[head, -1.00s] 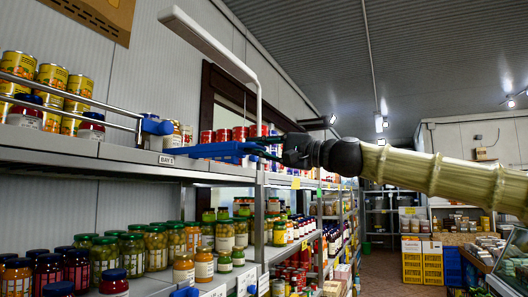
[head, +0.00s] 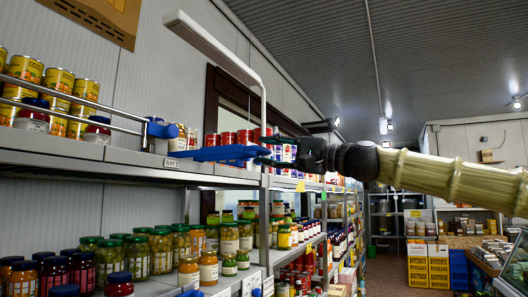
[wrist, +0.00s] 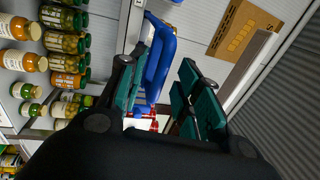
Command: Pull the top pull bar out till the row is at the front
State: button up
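The blue pull bar (head: 215,153) sticks out at the front edge of the upper shelf, right of the "BAY 5" label, with red-topped cans (head: 243,136) behind it. My gripper (head: 272,151) is at the bar's right end in the head view. In the wrist view, my gripper (wrist: 160,95) has its teal fingers apart, and the blue bar (wrist: 160,62) shows beyond and between them, closer to the left finger. I cannot tell whether a finger touches it. The row's depth is partly hidden by the bar and gripper.
The upper shelf (head: 90,155) carries yellow cans (head: 60,80) behind a metal rail at left. A second blue fitting (head: 160,128) sits at that rail's end. Jars (head: 140,255) fill the shelf below. A lamp arm (head: 215,47) hangs overhead. The aisle at right is open.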

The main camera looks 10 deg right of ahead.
jog(key=v, duration=1)
